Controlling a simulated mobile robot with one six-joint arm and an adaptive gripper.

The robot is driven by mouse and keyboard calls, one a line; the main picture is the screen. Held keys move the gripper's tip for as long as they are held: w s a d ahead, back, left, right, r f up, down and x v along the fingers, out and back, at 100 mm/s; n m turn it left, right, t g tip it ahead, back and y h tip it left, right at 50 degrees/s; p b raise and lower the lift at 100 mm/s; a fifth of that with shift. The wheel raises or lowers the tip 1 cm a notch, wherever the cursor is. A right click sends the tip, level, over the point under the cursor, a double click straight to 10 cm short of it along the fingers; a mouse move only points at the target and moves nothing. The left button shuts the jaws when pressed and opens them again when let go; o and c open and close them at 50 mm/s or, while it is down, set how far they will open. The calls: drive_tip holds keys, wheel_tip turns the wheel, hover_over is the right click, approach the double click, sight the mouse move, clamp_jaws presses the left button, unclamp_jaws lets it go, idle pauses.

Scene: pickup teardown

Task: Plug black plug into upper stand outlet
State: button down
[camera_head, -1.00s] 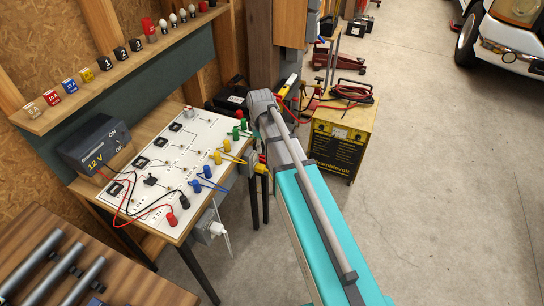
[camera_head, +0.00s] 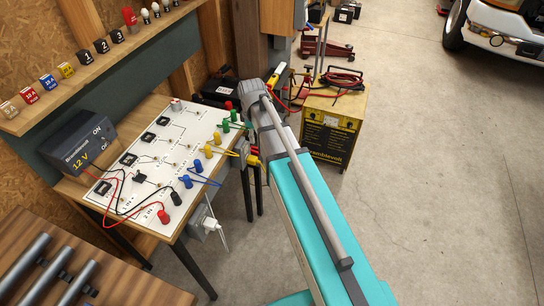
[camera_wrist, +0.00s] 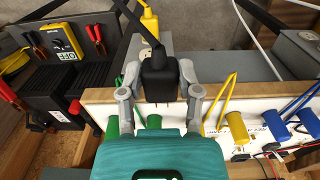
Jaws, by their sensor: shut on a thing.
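My gripper (camera_wrist: 160,92) is shut on a black plug (camera_wrist: 158,76) in the wrist view, with a grey finger on each side. The plug's thin metal prongs show at its lower edge, pointing down in the picture. A yellow plug (camera_wrist: 149,22) shows just beyond it, by a grey box (camera_wrist: 165,44) mostly hidden behind the black plug. In the head view a grey box (camera_head: 243,150) sits at the bench's right edge, and a lower one with a white plug (camera_head: 210,224) is below the bench edge. I cannot tell which is the upper stand outlet.
The white circuit panel (camera_head: 130,205) carries several coloured connectors and leads. A blue 12 V supply (camera_head: 88,148) stands at its left. A yellow charger (camera_head: 333,125) stands on the floor behind my arm. Open concrete floor (camera_head: 440,200) lies to the right.

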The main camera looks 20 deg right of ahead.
drive_tip(key=s+d+f+b, duration=0.1)
drive_tip(key=d+f+b, duration=0.4)
drive_tip(key=f+b, duration=0.5)
drive_tip(key=shift+s+d+f, duration=0.25)
drive_tip(key=shift+s+f, duration=0.05)
drive_tip(key=shift+w+a, duration=0.15)
drive_tip(key=shift+w+a, duration=0.75)
drive_tip(key=shift+a, duration=0.3)
drive_tip(key=shift+w+a, duration=0.75)
drive_tip(key=shift+a, duration=0.25)
drive_tip(key=shift+w+a, duration=0.5)
drive_tip(key=shift+a, duration=0.15)
idle(1.5)
drive_tip(key=shift+c, duration=1)
unclamp_jaws()
drive_tip(key=shift+r, duration=0.15)
